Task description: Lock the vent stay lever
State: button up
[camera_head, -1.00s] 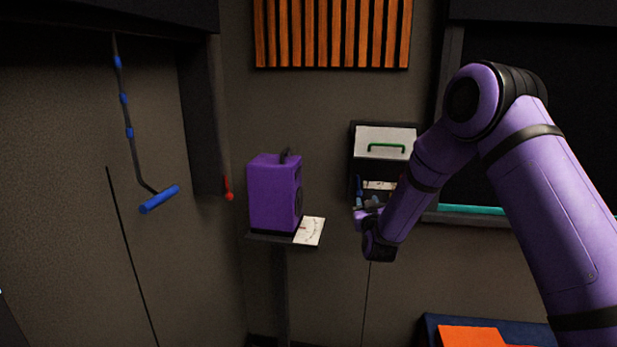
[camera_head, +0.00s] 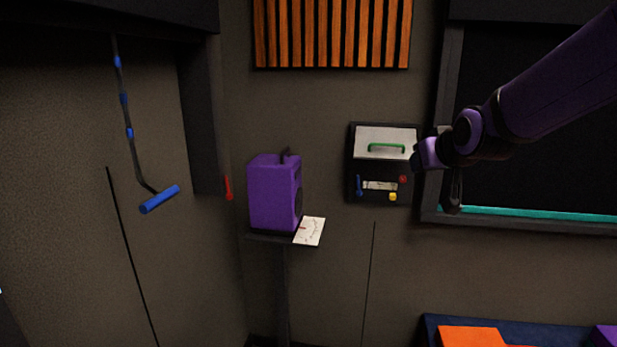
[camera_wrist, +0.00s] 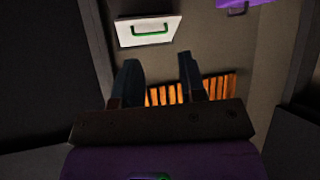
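A panel box (camera_head: 356,170) on the back wall has a light lid with a green handle (camera_head: 386,147). Its dark lower face carries an upright blue lever (camera_head: 359,186), a red knob (camera_head: 403,179), a yellow knob (camera_head: 392,197) and a pale label strip (camera_head: 380,186). A small red lever (camera_head: 228,188) hangs on the wall corner at left. I cannot tell which one is the vent stay lever. My gripper (camera_head: 416,158) is just right of the box. In the wrist view my gripper (camera_wrist: 158,60) is open and empty, with the lid (camera_wrist: 160,22) beyond it.
A purple speaker (camera_head: 272,195) stands on a narrow stand with a white dial card (camera_head: 310,231). A rod with a blue bar (camera_head: 160,199) hangs at left. Orange slats (camera_head: 332,35) are above. A dark framed window (camera_head: 540,150) is at right. The floor before the box looks clear.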

jog(key=s+d+m+g, duration=0.1)
jog(key=s+d+g, duration=0.2)
jog(key=s, duration=1.2)
jog(key=s+d+m+g+h, duration=0.1)
jog(key=s+d+g, duration=0.2)
jog(key=s, duration=1.3)
jog(key=shift+f+g, duration=0.2)
jog(key=shift+g, duration=0.1)
jog(key=shift+w, duration=0.1)
